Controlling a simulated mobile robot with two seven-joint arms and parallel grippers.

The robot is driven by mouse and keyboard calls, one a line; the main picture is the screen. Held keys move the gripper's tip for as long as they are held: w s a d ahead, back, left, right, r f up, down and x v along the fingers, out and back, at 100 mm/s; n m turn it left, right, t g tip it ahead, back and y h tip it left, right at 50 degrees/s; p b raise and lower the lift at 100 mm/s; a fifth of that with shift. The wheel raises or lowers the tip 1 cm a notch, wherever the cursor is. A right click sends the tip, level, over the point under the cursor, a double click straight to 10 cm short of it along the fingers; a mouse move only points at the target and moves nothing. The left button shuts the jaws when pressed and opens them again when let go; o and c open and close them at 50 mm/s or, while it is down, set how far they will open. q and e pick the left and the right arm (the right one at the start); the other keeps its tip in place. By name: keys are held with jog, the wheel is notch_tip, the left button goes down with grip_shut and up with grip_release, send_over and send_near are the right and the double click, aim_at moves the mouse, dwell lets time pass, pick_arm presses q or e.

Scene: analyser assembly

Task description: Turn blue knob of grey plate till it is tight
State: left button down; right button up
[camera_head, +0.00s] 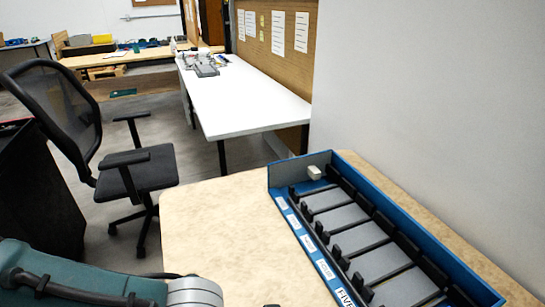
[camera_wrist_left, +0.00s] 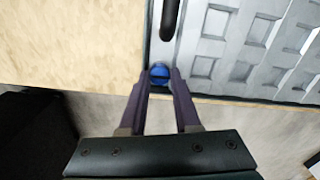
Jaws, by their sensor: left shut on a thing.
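The blue knob (camera_wrist_left: 160,71) shows in the left wrist view at the lower left corner of the grey plate (camera_wrist_left: 212,22). My left gripper (camera_wrist_left: 160,76) is shut on the knob, one dark finger on each side of it. How tight the knob is cannot be seen. In the head view only part of my left arm (camera_head: 90,285) shows at the bottom left; its gripper, the knob and the plate are out of that picture. My right gripper is in neither view.
The plate lies at the edge of a beige table (camera_wrist_left: 70,45). In the head view a blue rack (camera_head: 440,262) with grey slots stands on a beige table (camera_head: 215,225) beside a wall. An office chair (camera_head: 135,175) and a white table (camera_head: 245,95) stand beyond.

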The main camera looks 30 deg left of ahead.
pick_arm(q)
jog(key=shift+d+r, duration=0.1)
jog(key=shift+d, duration=0.05)
jog(key=c, duration=0.6)
grip_release()
notch_tip(320, 180, up, 10)
jog(key=p, duration=0.2)
jog(key=shift+p, duration=0.35)
